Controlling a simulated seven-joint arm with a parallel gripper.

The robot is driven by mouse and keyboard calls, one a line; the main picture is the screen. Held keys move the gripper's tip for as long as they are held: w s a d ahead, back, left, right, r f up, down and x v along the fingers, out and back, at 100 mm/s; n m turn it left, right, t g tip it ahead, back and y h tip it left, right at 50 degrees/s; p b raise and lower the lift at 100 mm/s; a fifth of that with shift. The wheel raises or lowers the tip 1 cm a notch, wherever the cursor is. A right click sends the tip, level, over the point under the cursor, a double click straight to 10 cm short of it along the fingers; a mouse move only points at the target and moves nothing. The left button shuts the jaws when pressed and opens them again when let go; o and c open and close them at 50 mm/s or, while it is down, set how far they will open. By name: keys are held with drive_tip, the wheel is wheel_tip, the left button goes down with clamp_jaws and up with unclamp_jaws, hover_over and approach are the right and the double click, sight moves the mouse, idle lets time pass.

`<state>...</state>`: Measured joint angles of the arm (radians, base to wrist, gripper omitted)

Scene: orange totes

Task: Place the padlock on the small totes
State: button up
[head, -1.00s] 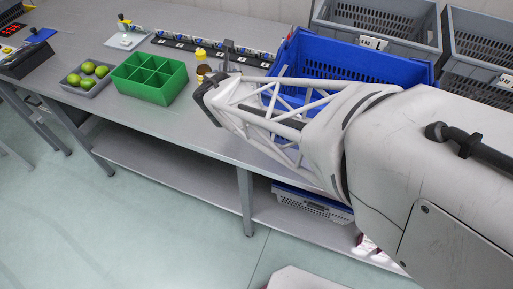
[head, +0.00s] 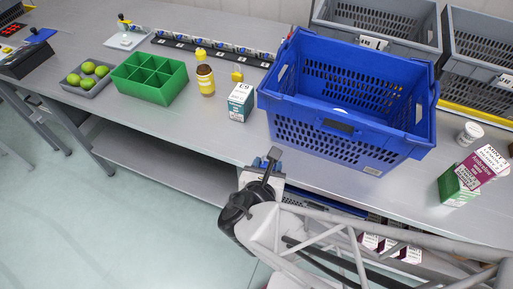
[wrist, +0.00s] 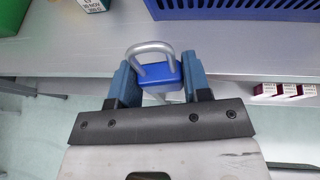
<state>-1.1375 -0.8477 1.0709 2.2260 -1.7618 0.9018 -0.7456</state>
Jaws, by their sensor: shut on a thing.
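The padlock (wrist: 162,82), with a blue body and a silver shackle, is between the two blue fingers of my gripper (wrist: 158,75). In the head view my gripper (head: 264,166) is at the front edge of the bench, in front of the blue crate, and the padlock is hard to make out there. My gripper is shut on the padlock. Grey totes (head: 400,48) stand at the back right behind the blue crate. A smaller tote on the shelf below the bench is mostly hidden by my arm. No orange tote shows.
A large blue crate (head: 398,150) stands on the bench. A carton (head: 472,175) and white tub (head: 470,134) stand right.

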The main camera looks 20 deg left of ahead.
drive_tip(key=shift+h, duration=0.3)
drive_tip(key=d, duration=0.1)
drive_tip(key=s+d, duration=0.1)
drive_tip(key=s+d+f, duration=0.1)
drive_tip(key=d, duration=0.1)
drive_tip(key=shift+s, duration=0.2)
hover_over(256, 150)
drive_tip(key=s, duration=0.1)
drive_tip(key=shift+d+f, duration=0.45)
drive_tip(key=shift+f, duration=0.2)
drive_tip(key=shift+w+a, duration=0.25)
drive_tip(key=shift+w+a+f, duration=0.2)
drive_tip(key=shift+w, duration=0.1)
drive_tip(key=shift+s+f, duration=0.1)
drive_tip(key=shift+f, duration=1.35)
drive_tip(key=shift+f, duration=0.15)
